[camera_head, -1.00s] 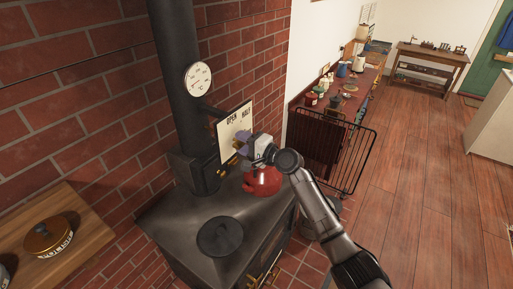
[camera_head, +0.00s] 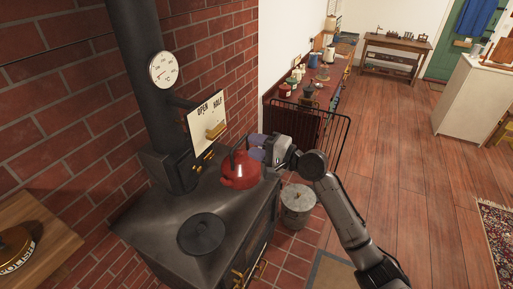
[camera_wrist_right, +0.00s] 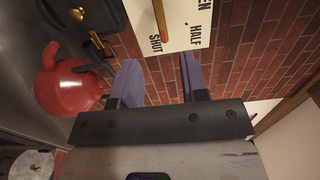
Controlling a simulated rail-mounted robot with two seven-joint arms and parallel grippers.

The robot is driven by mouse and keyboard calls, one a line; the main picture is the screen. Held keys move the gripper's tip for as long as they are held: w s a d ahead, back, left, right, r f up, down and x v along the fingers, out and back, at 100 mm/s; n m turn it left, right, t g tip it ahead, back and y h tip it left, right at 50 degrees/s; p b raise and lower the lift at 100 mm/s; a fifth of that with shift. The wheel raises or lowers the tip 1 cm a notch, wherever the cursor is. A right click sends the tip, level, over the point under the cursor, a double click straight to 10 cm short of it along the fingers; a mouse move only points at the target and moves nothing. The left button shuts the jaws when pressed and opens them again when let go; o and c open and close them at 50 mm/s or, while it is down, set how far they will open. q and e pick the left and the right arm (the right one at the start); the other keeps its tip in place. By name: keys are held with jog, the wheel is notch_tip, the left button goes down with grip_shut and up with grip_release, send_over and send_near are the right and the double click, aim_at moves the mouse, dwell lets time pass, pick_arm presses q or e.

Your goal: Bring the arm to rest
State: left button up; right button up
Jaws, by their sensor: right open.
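My right gripper (camera_head: 258,148) is raised over the right back part of the black stove, beside and partly behind the red kettle (camera_head: 240,172) in the head view. In the right wrist view its two purple fingers (camera_wrist_right: 160,82) are spread apart with nothing between them. The red kettle also shows there (camera_wrist_right: 62,88), left of the fingers, with its dark handle near the left finger; whether they touch I cannot tell. A cream sign with "OPEN", "HALF" and "SHUT" (camera_wrist_right: 186,22) is beyond the fingers. My left gripper is out of view.
The black stove (camera_head: 165,215) has a round lid (camera_head: 201,234) and a flue pipe with a dial (camera_head: 163,70). A metal bucket (camera_head: 297,206) and a black rail guard (camera_head: 335,140) stand to the right. Open wooden floor (camera_head: 420,190) lies further right.

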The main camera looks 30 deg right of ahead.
dwell(0.6)
jog(key=s+a+f+n+g+h+p, duration=0.2)
jog(key=s+f, duration=0.6)
jog(key=s, duration=0.6)
jog(key=s+a+f+n+g+h+p, duration=0.2)
jog(key=s+f+n, duration=0.5)
jog(key=s, duration=0.7)
jog(key=s+a+f+n+g+h+p, duration=0.2)
jog(key=s+a+f+n+g+h, duration=0.1)
jog(key=s+f+g, duration=0.4)
jog(key=s+f+n+h, duration=0.1)
jog(key=s+f+h, duration=0.1)
jog(key=s, duration=0.5)
jog(key=shift+s+a+f+n+g, duration=0.3)
jog(key=shift+f+n, duration=0.1)
jog(key=shift+f, duration=0.2)
